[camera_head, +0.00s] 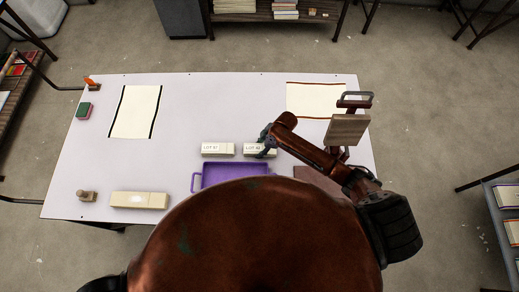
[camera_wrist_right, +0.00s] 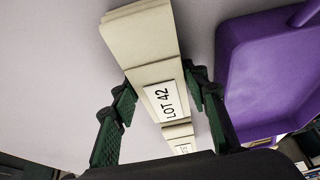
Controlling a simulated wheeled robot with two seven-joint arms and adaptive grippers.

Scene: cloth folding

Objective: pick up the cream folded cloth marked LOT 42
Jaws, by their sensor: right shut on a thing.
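The cream folded cloth marked LOT 42 (camera_head: 250,153) is on the table behind the purple tray, its right part covered by my right gripper (camera_head: 265,140) in the head view. In the right wrist view the cloth (camera_wrist_right: 155,70) runs between the green fingers of the right gripper (camera_wrist_right: 160,84), its label facing the camera. The gripper is shut on the cloth. Whether the cloth is clear of the table is hard to tell. My left gripper is not in view.
A similar cloth marked LOT, number unclear (camera_head: 218,149), lies just left. A purple tray (camera_head: 196,181) is in front. Cloths with black (camera_head: 136,110) and red-brown (camera_head: 312,98) borders lie farther back. A wooden board on a stand (camera_head: 346,130) is right; a cream block (camera_head: 138,200) is front left.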

